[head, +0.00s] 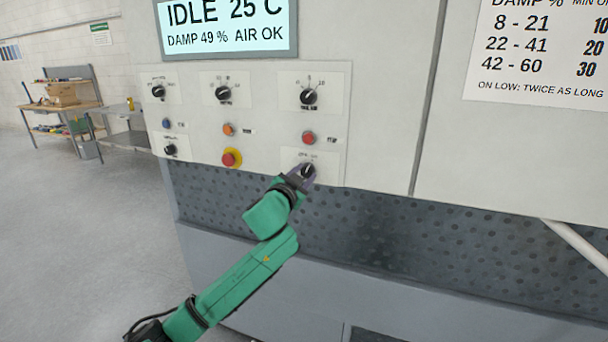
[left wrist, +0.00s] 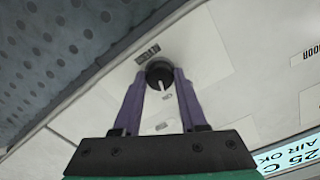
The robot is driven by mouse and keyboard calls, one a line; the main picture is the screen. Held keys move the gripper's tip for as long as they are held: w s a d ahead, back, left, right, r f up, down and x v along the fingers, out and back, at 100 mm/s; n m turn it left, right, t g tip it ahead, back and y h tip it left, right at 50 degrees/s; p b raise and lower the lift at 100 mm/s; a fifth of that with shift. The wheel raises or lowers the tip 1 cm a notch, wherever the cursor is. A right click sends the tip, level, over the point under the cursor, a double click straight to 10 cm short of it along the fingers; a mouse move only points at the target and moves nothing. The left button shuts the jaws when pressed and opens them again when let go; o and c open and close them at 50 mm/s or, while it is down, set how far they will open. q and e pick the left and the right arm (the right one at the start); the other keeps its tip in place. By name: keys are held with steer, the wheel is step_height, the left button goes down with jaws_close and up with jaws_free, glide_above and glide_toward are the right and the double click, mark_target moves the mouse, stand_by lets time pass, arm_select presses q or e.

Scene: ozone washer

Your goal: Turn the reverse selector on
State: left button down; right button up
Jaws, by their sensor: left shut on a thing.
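The selector at the lower right of the control panel is a round black knob (head: 307,169) with a white pointer mark. Its label is too small to read, so I cannot confirm from the lettering that it is the reverse selector. My left gripper (head: 304,174) is at this knob, coming from below. In the left wrist view, the knob (left wrist: 159,72) sits between the two purple fingers, which are closed on its sides. The white mark shows between the fingers, and small label plates lie on either side of the knob. My right gripper is not in view.
Above the held knob are a red button (head: 308,138) and another black dial (head: 308,97). A red emergency button (head: 231,158) on yellow is to its left. A display (head: 226,26) reads IDLE 25 C, DAMP 49 %, AIR OK. A workbench (head: 65,104) stands far left.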

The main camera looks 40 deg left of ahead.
arm_select(q)
steer(key=shift+c, duration=2.2)
jaws_free()
steer(key=p+v, duration=0.1)
steer(key=v, duration=1.3)
steer(key=shift+s+p, duration=0.2)
steer(key=shift+p, duration=0.2)
steer(key=shift+d, duration=0.1)
steer(key=shift+f, duration=0.15)
